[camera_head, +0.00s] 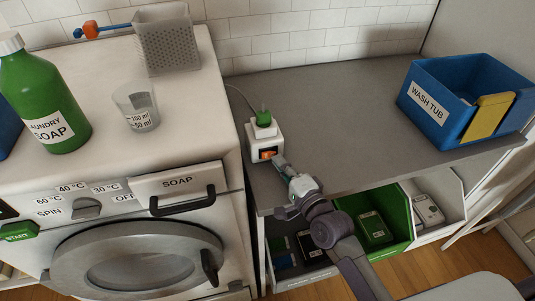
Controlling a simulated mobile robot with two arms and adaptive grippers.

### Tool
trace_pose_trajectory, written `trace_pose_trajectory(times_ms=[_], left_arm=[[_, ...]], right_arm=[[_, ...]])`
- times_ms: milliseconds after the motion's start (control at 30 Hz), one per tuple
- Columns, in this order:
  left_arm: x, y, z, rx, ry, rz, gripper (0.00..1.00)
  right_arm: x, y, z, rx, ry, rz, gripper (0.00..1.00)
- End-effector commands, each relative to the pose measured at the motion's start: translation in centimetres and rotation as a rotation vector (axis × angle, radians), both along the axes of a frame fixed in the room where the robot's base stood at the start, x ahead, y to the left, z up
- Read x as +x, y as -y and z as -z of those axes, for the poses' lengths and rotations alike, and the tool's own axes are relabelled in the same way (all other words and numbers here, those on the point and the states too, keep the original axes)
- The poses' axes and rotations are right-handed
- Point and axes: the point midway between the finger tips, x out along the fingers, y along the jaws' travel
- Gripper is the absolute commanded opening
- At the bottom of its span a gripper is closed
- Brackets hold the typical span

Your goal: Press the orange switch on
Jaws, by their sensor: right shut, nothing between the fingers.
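The orange switch (268,155) is on the front face of a white socket box (259,141) that stands on the grey counter beside the washing machine. A green plug (264,118) sits on top of the box. My right gripper (280,161) is shut and empty, its fingertips right at the right side of the switch. I cannot tell whether they touch it. Part of the switch shows clear of the fingers. My left gripper is not in view.
The washing machine (125,205) is at left, with a green soap bottle (38,100), a measuring cup (135,105) and a grey basket (167,42) on top. A blue wash tub (440,127) stands at right. The counter (335,110) between is clear. Bins (375,235) sit below.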

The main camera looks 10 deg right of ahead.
Motion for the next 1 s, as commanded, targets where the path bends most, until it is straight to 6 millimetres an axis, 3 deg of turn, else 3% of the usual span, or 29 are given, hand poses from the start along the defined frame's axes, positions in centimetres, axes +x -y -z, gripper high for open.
trace_pose_trajectory(times_ms=[833,1000], left_arm=[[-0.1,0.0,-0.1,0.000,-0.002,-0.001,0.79],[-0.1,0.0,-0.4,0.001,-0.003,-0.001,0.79]], right_arm=[[1.1,-0.1,0.0,0.000,0.001,0.000,0.00],[0.3,0.0,0.0,0.000,-0.001,0.000,0.00]])
